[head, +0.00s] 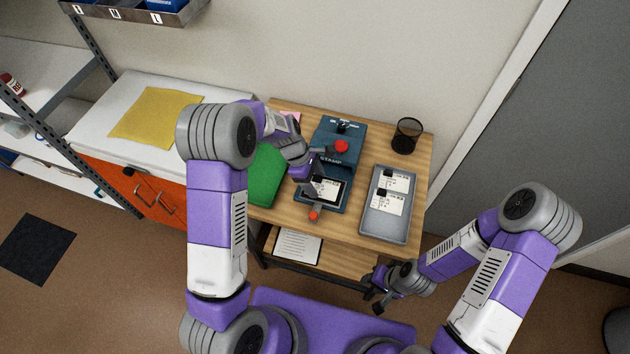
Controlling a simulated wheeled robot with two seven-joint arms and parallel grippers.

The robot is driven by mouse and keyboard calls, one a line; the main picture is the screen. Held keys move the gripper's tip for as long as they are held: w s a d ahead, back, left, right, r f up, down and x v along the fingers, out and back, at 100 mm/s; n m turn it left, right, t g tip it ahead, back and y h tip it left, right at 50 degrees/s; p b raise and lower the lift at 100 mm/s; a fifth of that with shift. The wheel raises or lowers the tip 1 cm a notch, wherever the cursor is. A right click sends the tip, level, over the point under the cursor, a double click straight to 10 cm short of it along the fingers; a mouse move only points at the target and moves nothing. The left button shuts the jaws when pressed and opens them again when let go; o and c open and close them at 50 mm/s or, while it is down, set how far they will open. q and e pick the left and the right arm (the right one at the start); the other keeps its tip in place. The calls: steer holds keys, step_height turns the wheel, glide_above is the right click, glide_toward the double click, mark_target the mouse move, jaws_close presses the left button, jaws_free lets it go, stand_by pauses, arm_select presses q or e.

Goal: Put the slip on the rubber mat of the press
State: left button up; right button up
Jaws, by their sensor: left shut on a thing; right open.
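The press (350,130) is a dark blue stamp device with a red knob, standing on the wooden table. A white printed slip (328,187) is over the dark rubber mat (343,182) at the front of the press. My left gripper (312,187) is shut on the slip at its left side and partly hides it. I cannot tell whether the slip touches the mat or is just above it. My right gripper (374,295) is open and empty, low in front of the table's front edge.
A grey tray (372,226) with two more printed slips (388,202) lies right of the press. A black mesh cup (407,135) stands at the back right. A paper sheet (297,246) lies on the lower shelf.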

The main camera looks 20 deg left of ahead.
arm_select(q)
steer(key=o, duration=1)
steer(key=shift+f, duration=0.2)
steer(key=shift+r, duration=0.15)
steer(key=p+v, duration=0.2)
steer(key=v, duration=1)
steer(key=shift+p, duration=0.3)
